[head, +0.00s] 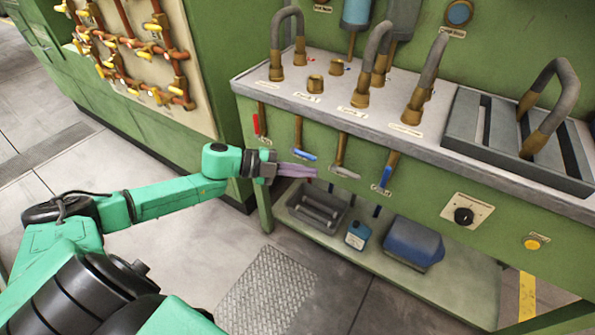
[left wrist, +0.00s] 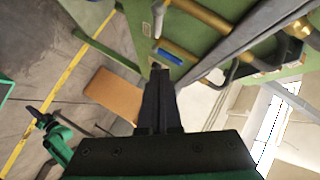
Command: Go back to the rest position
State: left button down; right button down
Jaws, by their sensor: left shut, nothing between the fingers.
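My left gripper (head: 297,171) reaches in from the left and stands in front of the green workbench, near the row of lever handles below its top. Its fingers are together and empty; in the left wrist view the dark fingers (left wrist: 159,75) lie side by side. A blue-tipped lever handle (head: 305,154) hangs close by the fingertips; I cannot tell whether they touch. A blue-gripped handle (left wrist: 170,57) shows just beyond the fingertips in the left wrist view. My right gripper does not show clearly in either view.
The grey bench top (head: 330,92) carries several looped hoses and brass fittings. On the lower shelf (head: 350,251) stand a grey tray (head: 320,206), a blue bottle (head: 357,235) and a blue bin (head: 412,243). A copper pipe panel (head: 138,45) is at the left.

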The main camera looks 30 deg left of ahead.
pick_arm(q)
jog(key=w+a+f+n+t+y+p, duration=0.2)
jog(key=a+f+n+t+y+p, duration=0.15)
jog(key=a+f+n+y, duration=0.45)
jog(key=s+a+f+n+y, duration=0.1)
jog(key=s+a+f+n, duration=0.25)
jog(key=f, duration=0.45)
jog(key=s+a+f+n+y, duration=0.2)
jog(key=s+a+f, duration=0.1)
jog(key=a+f, duration=0.3)
jog(key=s+d+f+n+g+y+p, duration=0.1)
jog(key=s+d+f+n+g, duration=0.15)
jog(key=s+f, duration=0.6)
jog(key=s+d+f+n+g+y+p, duration=0.1)
jog(key=s+d+f+n+g, duration=0.15)
jog(key=s+f, duration=0.6)
jog(key=s+d+f+n+g, duration=0.1)
jog(key=s+d, duration=0.3)
jog(key=s, duration=0.4)
jog(key=s+d+f+n+g, duration=0.1)
jog(key=s+d+f+g, duration=0.3)
jog(key=s, duration=0.4)
jog(key=shift+s+d+f+g+h+p, duration=0.2)
jog(key=shift+s+d+g+h+p, duration=0.05)
jog(key=shift+s+g+h+p, duration=0.15)
